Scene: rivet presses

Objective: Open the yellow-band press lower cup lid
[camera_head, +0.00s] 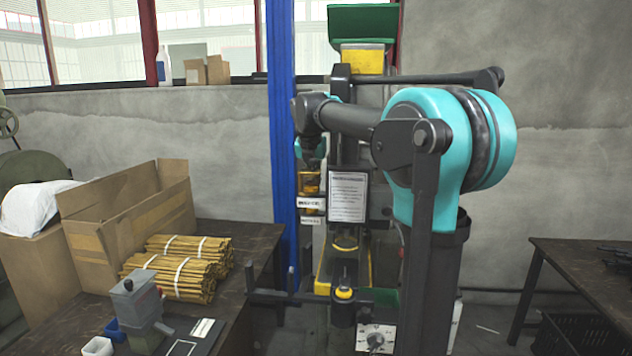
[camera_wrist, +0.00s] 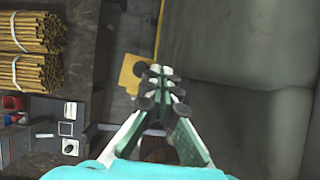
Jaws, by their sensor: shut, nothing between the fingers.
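The press (camera_head: 340,220) stands at the centre of the head view, partly hidden by my arm. It has a yellow hopper (camera_head: 362,60) with a green top and a yellow base part (camera_head: 324,272). A yellow-banded round part (camera_head: 344,293) sits low on its front; I cannot tell whether this is the lower cup or its lid. My gripper (camera_wrist: 160,88) shows in the wrist view with its fingertips together and nothing between them. A yellow plate (camera_wrist: 130,74) lies beside the fingertips, on their left.
A dark table (camera_head: 235,240) on the left bears bundles of brown sticks (camera_head: 180,270), a cardboard box (camera_head: 130,215) and a small grey machine (camera_head: 137,305). A blue post (camera_head: 281,120) stands close to the press. Another dark table (camera_head: 590,270) is on the right.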

